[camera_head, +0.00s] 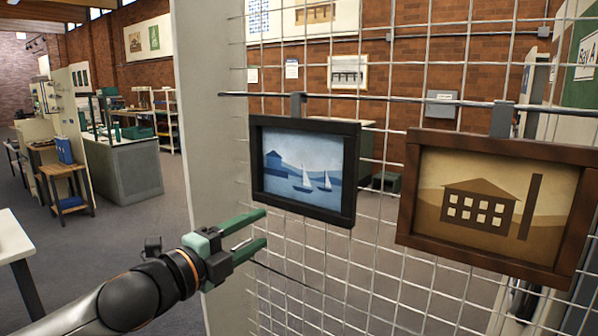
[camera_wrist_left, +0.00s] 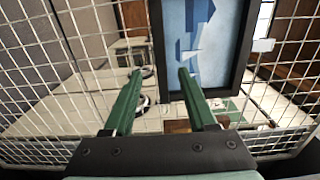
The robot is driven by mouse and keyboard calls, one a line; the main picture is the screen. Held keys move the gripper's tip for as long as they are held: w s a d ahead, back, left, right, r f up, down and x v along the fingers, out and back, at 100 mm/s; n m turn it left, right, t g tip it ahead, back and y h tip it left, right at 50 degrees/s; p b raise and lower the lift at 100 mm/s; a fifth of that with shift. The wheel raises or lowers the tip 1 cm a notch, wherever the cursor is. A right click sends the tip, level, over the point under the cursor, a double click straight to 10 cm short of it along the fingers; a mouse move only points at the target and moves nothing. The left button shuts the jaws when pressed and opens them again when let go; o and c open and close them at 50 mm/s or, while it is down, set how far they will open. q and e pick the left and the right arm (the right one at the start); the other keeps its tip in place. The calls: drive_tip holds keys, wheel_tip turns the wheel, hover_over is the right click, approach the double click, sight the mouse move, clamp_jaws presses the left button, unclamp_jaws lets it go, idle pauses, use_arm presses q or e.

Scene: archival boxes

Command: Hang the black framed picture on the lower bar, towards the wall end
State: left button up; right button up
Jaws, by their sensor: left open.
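The black framed picture (camera_head: 303,171), showing blue water and sailboats, hangs from a grey hook (camera_head: 298,104) on a dark horizontal bar (camera_head: 395,100) in front of a wire grid. It hangs near the bar's left end, beside a pale wall panel (camera_head: 209,150). My left gripper (camera_head: 265,227) is open and empty, below the picture's lower left corner in the head view. In the left wrist view the open fingers (camera_wrist_left: 160,74) appear around the lower left part of the black frame (camera_wrist_left: 158,40); contact cannot be told. My right gripper is not in view.
A brown framed picture (camera_head: 490,205) of a building hangs farther right on the same bar. The wire grid (camera_head: 375,255) fills the right side. A thin dark line runs across it below the black picture; what it is cannot be told. Workbenches (camera_head: 125,165) stand back left.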

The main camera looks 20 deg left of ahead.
sight(296, 208)
use_arm(q)
drive_tip(key=shift+p+x, duration=0.5)
drive_tip(key=shift+x, duration=4.85)
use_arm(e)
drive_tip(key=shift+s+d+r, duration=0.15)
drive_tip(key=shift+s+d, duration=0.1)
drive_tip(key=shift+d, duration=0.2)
use_arm(q)
drive_tip(key=shift+c, duration=0.2)
drive_tip(key=shift+s+f, duration=0.1)
clamp_jaws()
